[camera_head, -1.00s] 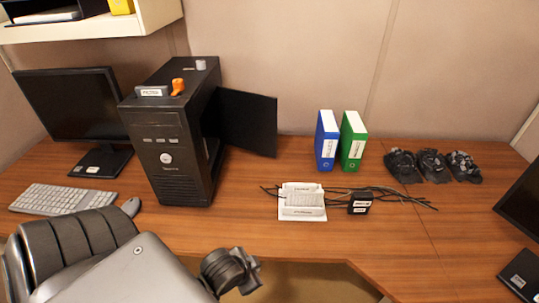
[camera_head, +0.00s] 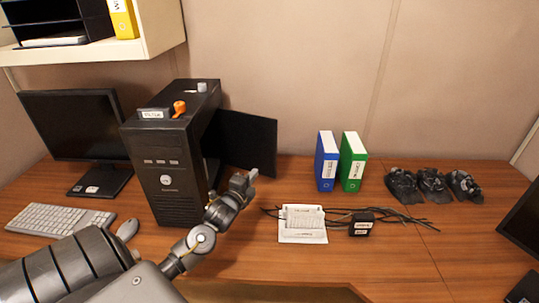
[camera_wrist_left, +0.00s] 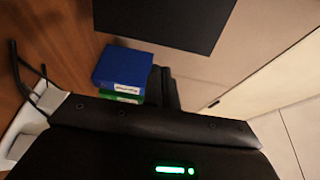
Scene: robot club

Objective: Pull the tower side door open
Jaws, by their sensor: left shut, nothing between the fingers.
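The black tower (camera_head: 165,185) stands upright on the desk, left of the middle in the head view. Its side door (camera_head: 248,143) is a flat dark panel that stands out to the right from the tower's back, swung open. A dark panel (camera_wrist_left: 165,18) at the top of the left wrist view looks like the same door. My left gripper (camera_head: 243,181) is shut and empty, to the right of the tower and in front of the door's lower edge. Its fingers (camera_wrist_left: 165,88) also show in the wrist view. I cannot tell whether they touch the door. My right gripper is out of view.
Blue (camera_head: 327,162) and green binders (camera_head: 352,162) stand right of the door. A white card holder (camera_head: 302,225) and black cables with a box (camera_head: 361,229) lie in front. A monitor (camera_head: 75,125), keyboard (camera_head: 58,219) and mouse (camera_head: 127,231) are at left. An orange item (camera_head: 179,108) sits on the tower.

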